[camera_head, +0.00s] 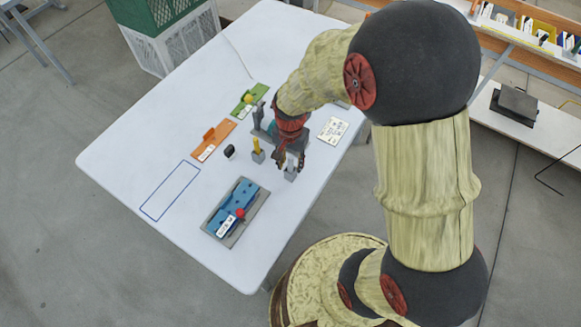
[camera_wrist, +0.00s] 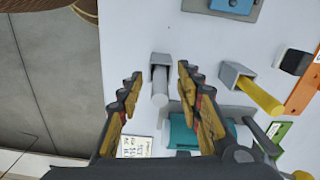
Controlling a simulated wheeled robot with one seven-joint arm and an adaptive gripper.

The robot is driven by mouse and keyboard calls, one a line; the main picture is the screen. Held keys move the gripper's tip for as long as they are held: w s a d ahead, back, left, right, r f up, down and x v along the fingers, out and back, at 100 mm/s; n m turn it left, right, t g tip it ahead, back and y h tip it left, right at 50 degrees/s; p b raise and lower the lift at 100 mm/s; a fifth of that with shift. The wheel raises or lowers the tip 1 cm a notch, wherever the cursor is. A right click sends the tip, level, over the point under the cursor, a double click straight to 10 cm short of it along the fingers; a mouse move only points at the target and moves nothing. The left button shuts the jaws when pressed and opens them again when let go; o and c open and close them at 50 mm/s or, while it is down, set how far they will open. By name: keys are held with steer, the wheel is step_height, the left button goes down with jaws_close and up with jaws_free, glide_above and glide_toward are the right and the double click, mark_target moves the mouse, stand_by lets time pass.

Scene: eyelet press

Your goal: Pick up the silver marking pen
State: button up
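The silver marking pen (camera_wrist: 159,88) stands in a grey square holder (camera_wrist: 161,60) in the wrist view. In the head view its holder (camera_head: 290,174) is near the table's right side, with the pen mostly hidden by my gripper. My gripper (camera_wrist: 162,95) is open. Its two fingers are on either side of the pen, with a visible gap on each side. In the head view my gripper (camera_head: 287,158) is just above the holder. A yellow pen (camera_wrist: 258,97) stands in a second grey holder beside it, outside the fingers.
A blue tool with a red knob (camera_head: 239,213) lies on a grey plate at the front. Orange (camera_head: 212,142) and green (camera_head: 248,98) tools and a small black object (camera_head: 230,151) lie to the left. A white card (camera_head: 333,130) lies behind. The blue-outlined rectangle (camera_head: 170,190) is empty.

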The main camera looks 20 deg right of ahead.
steer(key=c, duration=0.3)
jaws_close()
steer(key=shift+r, duration=0.1)
